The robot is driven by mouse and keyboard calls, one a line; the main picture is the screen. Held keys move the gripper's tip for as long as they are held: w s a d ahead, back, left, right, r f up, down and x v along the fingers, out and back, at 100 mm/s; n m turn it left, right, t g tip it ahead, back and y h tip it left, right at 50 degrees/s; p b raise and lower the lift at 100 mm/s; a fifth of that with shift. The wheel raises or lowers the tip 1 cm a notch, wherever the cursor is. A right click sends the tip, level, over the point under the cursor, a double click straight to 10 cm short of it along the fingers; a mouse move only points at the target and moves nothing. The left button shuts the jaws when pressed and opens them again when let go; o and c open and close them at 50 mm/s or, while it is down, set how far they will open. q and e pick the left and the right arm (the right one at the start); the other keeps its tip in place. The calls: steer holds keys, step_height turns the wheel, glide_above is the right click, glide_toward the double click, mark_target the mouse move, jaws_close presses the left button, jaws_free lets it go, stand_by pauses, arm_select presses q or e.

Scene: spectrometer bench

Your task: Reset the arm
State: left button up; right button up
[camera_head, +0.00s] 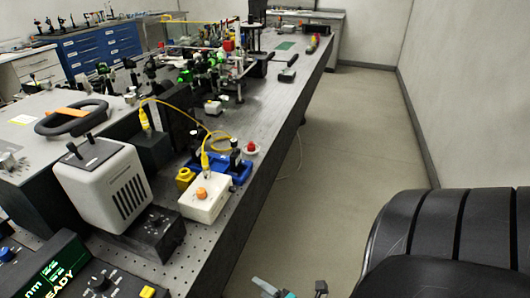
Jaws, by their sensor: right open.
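My right gripper (293,291) shows only in part at the bottom edge of the head view, with its two fingertips apart and nothing between them. It hangs over the floor, to the right of the bench and apart from it. My right arm (450,235), black and ribbed, fills the lower right corner. Most of the gripper's body is cut off by the frame. My left gripper and left arm are not in view.
The long optical bench (262,125) runs away on the left, crowded with instruments. The grey floor (345,150) between bench and wall (465,90) is clear.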

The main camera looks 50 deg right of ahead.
steer(key=shift+f, duration=0.1)
stand_by(0.3)
steer(key=s+a+f+m+g, duration=0.3)
steer(key=s+f+m, duration=0.2)
steer(key=s+f, duration=0.2)
steer(key=s+a+f+m+g+y, duration=0.1)
steer(key=s+a+f+m+g, duration=0.3)
steer(key=s+f, duration=0.3)
steer(key=s+a+f+m+g, duration=0.3)
steer(key=s+f+m, duration=0.3)
steer(key=s+f, duration=0.2)
steer(key=shift+s+a+g, duration=0.25)
steer(key=shift+s+g, duration=0.35)
